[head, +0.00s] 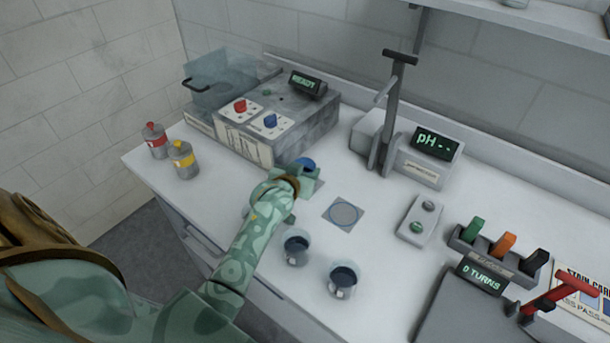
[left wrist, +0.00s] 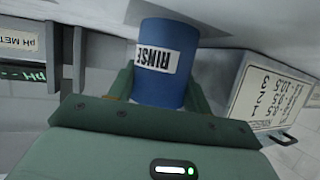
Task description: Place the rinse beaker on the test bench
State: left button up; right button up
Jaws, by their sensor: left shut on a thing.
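The rinse beaker is blue with a white RINSE label; in the left wrist view (left wrist: 168,62) it sits between the fingers of my left gripper (left wrist: 165,95). In the head view only a bit of its blue top (head: 306,164) shows beyond my left gripper (head: 296,182), which is shut on it. The beaker is in front of the grey washer, over the white test bench (head: 385,275). Its base is at or close to the bench surface; I cannot tell whether it touches. My right gripper is not in view.
A square pad with a circle (head: 343,214) lies right of my gripper. Two dark-filled beakers (head: 297,249) (head: 343,280) stand near the front edge. The washer (head: 282,125) is behind, the pH meter (head: 425,164) to the right. Red and yellow bottles (head: 155,140) (head: 183,160) stand left.

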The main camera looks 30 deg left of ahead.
pick_arm(q)
jog(key=shift+r, duration=0.15)
jog(key=shift+d, duration=0.1)
jog(key=o, duration=1.2)
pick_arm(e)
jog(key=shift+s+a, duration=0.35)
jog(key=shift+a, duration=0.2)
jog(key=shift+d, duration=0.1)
pick_arm(q)
jog(key=shift+s, duration=0.15)
jog(key=p+v, duration=0.3)
jog(key=v, duration=0.8)
jog(key=shift+s+r, duration=0.25)
jog(key=shift+s, duration=0.05)
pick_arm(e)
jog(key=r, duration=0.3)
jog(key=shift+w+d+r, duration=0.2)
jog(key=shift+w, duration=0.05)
